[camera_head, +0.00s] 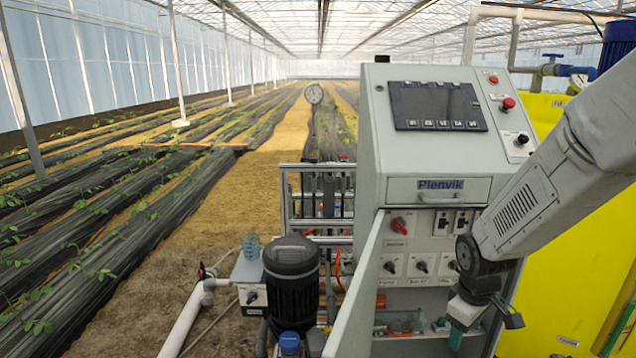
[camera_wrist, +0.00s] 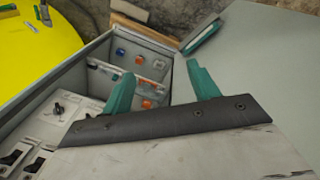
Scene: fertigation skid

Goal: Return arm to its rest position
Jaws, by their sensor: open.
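My arm reaches in from the right in the head view, bent downward in front of the grey control cabinet (camera_head: 425,165). My gripper (camera_head: 458,332) hangs at the right side of the cabinet's lower front, near an open compartment. In the wrist view its two teal fingers (camera_wrist: 160,72) stand wide apart with nothing between them. The open compartment (camera_wrist: 140,70) lies beyond the fingers and has small blue, orange and white items inside. In the head view, my wrist and arm hide part of the cabinet's right edge.
The cabinet front carries a dark screen (camera_head: 437,106), red buttons, a red rotary switch (camera_head: 399,226) and several black knobs. A yellow tank (camera_head: 572,235) stands close on the right. A black motor (camera_head: 291,275) and pipes stand at lower left. Planted rows and a sandy path extend left.

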